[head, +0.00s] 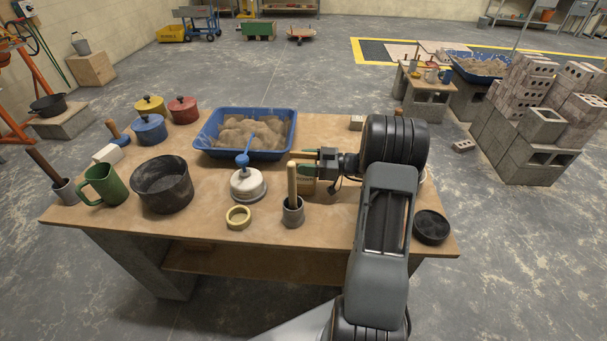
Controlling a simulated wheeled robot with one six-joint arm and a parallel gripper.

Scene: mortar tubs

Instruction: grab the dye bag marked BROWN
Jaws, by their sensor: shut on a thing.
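My gripper (312,168) reaches in from the right over the table. It is shut on a small tan-brown bag (304,186) with some green on it, which I take for the dye bag. The marking on the bag is too small to read. The gripper and the grey cup with a wooden handle in front of it hide part of the bag. I cannot tell whether the bag touches the table.
Bare table lies at the front.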

